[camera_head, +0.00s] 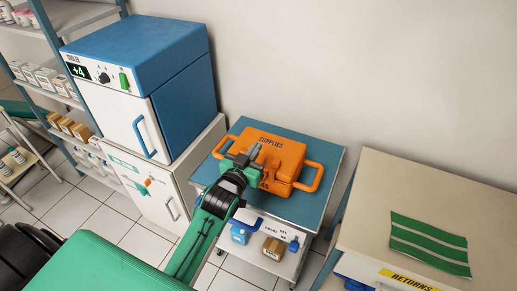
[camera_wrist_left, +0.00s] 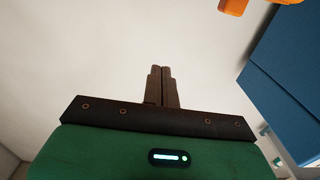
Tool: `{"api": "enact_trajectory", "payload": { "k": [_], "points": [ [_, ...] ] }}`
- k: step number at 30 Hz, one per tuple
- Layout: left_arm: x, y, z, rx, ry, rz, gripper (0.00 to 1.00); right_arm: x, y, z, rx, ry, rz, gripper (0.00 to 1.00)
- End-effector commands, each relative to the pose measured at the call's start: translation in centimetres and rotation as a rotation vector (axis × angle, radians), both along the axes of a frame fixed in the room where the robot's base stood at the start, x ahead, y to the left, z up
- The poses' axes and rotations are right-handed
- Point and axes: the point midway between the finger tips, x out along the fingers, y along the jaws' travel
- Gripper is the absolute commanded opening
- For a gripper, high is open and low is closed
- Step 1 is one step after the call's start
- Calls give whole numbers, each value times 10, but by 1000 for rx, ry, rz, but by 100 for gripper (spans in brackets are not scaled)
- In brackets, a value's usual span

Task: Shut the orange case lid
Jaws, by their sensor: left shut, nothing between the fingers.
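The orange case (camera_head: 290,167) marked SUPPLIES sits on the blue-topped stand, with a loop handle at each side. Its lid (camera_head: 275,143) looks down over the body, but my gripper hides part of the front edge, so I cannot tell if it is fully closed. My left gripper (camera_head: 254,150) is shut and empty, over the front left part of the case; I cannot tell if it touches. In the left wrist view the shut fingers (camera_wrist_left: 162,86) point at a pale wall, and an orange piece (camera_wrist_left: 235,5) shows at the top. My right gripper is not in view.
A blue cooler box (camera_head: 180,90) stands on a white cabinet (camera_head: 150,185) to the left. The stand (camera_head: 325,200) has a lower shelf with small boxes (camera_head: 273,249). A beige table (camera_head: 375,200) with a green striped mat (camera_head: 430,243) is at the right.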

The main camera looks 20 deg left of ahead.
Motion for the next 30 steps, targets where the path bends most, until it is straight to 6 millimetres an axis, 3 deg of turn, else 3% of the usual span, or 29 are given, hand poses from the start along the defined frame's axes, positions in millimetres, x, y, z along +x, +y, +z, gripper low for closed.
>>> {"api": "enact_trajectory", "payload": {
  "k": [1,6,9,23,30],
  "points": [
    [-4,0,-19,-2,-26,1,0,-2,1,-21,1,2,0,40],
    [-15,1,-36,-5,-123,0,0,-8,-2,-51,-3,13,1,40],
    [-20,1,-44,-7,-172,1,0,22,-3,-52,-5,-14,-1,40],
    [-32,1,-77,-12,-338,1,0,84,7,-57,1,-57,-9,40],
    [-36,2,-92,-13,-397,0,0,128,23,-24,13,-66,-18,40]
  ]
}}
